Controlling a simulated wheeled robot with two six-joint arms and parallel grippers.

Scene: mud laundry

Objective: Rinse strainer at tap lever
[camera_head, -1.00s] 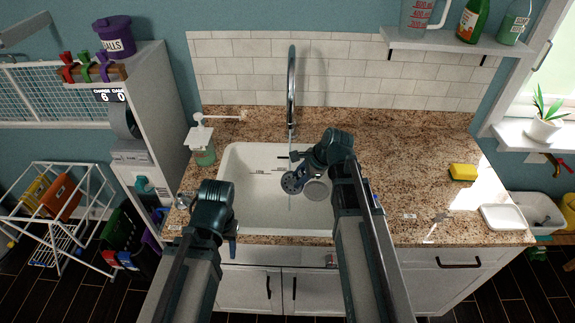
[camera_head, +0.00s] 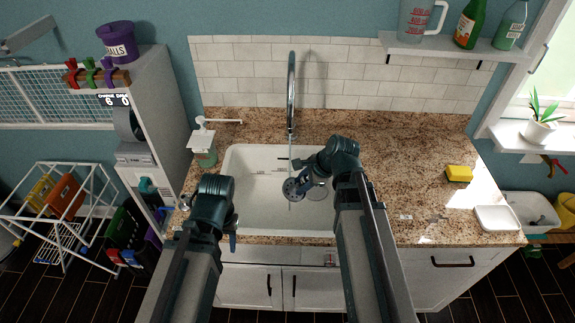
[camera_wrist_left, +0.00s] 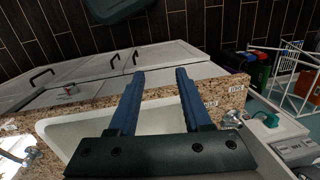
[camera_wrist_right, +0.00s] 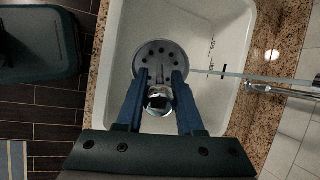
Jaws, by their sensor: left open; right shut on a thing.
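The strainer (camera_head: 292,188) is a grey disc with dark holes and a metal knob. It is over the white sink basin (camera_head: 262,212). My right gripper (camera_wrist_right: 158,78) is shut on its knob, and the holed face (camera_wrist_right: 160,57) shows beyond the fingers in the right wrist view. The chrome tap (camera_head: 291,85) stands behind the sink. A thin pale stream drops from it to about the strainer's place; I cannot tell exactly where it lands. The tap's lever is hard to make out. My left gripper (camera_wrist_left: 160,76) is open and empty near the sink's front left edge.
A soap bottle (camera_head: 204,148) stands left of the sink on the granite counter (camera_head: 400,160). A yellow sponge (camera_head: 459,173) and a white dish (camera_head: 497,218) are at the right. The counter right of the sink is mostly clear.

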